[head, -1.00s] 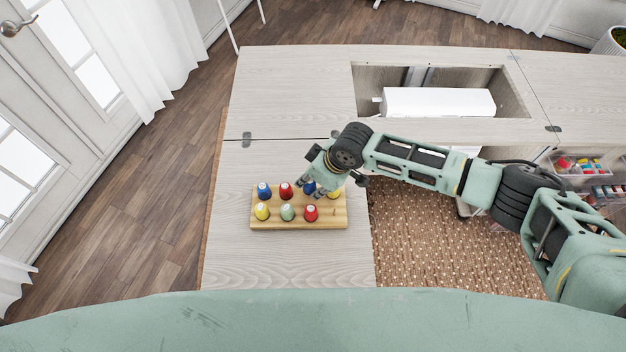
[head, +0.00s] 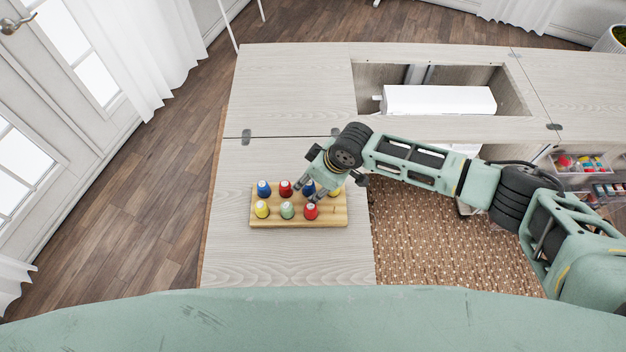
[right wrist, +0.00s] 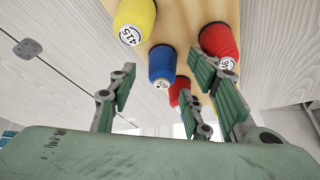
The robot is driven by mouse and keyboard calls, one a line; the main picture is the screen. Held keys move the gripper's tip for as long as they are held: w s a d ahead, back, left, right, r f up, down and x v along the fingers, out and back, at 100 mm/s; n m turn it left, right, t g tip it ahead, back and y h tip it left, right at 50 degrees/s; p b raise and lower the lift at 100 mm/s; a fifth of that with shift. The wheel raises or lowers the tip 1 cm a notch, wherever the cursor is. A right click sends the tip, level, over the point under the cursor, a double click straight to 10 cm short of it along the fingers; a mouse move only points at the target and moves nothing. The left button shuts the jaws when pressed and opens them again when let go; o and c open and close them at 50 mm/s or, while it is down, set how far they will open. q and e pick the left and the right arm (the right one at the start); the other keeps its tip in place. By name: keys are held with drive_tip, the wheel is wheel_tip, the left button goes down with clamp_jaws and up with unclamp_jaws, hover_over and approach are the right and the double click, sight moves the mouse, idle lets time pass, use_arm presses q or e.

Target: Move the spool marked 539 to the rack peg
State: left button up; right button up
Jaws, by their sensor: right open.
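A wooden rack (head: 331,213) on the cabinet top holds several blue, red, yellow and green spools in two rows. I cannot read 539 on any spool. My right gripper (head: 317,190) is open over the right part of the back row, partly hiding a blue spool (head: 309,187) and a yellow spool (head: 335,191). In the right wrist view the open fingers (right wrist: 163,77) stand either side of a blue spool (right wrist: 162,64), apart from it as far as I can tell; its label is too small to read. A yellow spool marked 415 (right wrist: 135,18) is left of it, a red spool (right wrist: 218,42) right. My left gripper is out of view.
The rack's front right corner holds no spool. The cabinet top (head: 285,265) is clear around the rack. A white sewing machine (head: 438,100) lies in the recess behind. Bins of supplies (head: 580,166) are at the right.

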drive_tip(key=shift+r, duration=0.1)
drive_tip(key=v, duration=1.1)
drive_tip(key=shift+d+r, duration=0.2)
drive_tip(key=shift+r, duration=0.15)
drive_tip(key=shift+s, duration=0.1)
